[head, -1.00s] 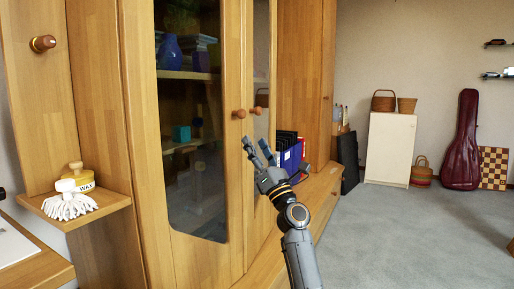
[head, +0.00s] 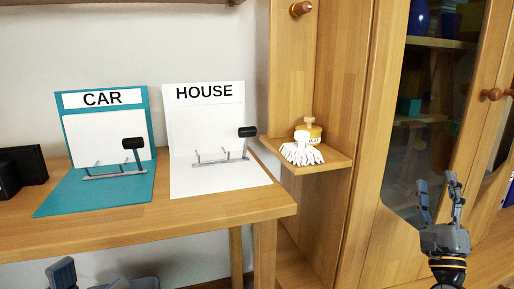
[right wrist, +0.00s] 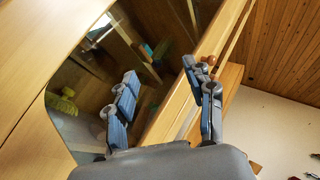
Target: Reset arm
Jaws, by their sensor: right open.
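My right gripper (head: 438,188) is at the lower right of the head view, in front of the wooden cabinet (head: 385,150) with glass doors. Its fingers point up, spread apart, with nothing between them. In the right wrist view the open fingers (right wrist: 168,98) stand before the glass door and its wooden frame, and nothing is held. Part of my left gripper (head: 95,278) shows at the bottom left of the head view, below the table's front edge. Most of it is cut off, so its opening is unclear.
A wooden table (head: 230,208) holds a teal CAR board (head: 70,200) and a white HOUSE board (head: 205,180), each with a small rack. A black object (head: 25,168) lies at the left.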

